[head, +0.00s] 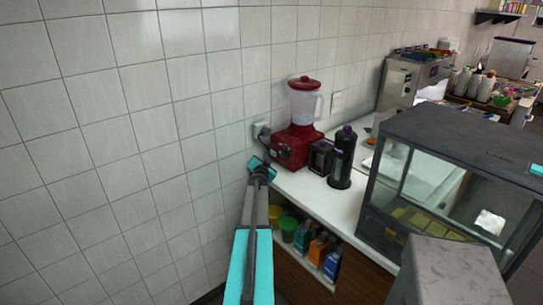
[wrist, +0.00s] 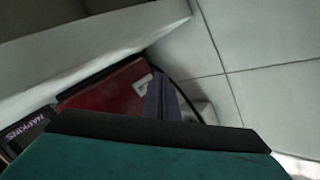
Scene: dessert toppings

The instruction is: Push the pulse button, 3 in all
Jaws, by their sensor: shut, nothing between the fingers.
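A red blender (head: 297,138) with a clear jar and red lid stands on the white counter against the tiled wall in the head view. Its control panel is on the front of the red base, where I cannot make out the pulse button. My gripper (head: 264,165) is at the left end of the counter, just left of the base; whether it touches is not clear. In the wrist view the dark fingers (wrist: 165,98) are shut and empty, in front of the red base (wrist: 100,90) and a pale panel patch. The teal gripper body hides much of this view.
A black napkin box (head: 321,157) and a dark bottle (head: 342,158) stand right of the blender. A glass display case (head: 430,190) is further right. A wall outlet (head: 260,131) is behind the blender. Bottles and tubs fill the shelf below the counter (head: 300,190).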

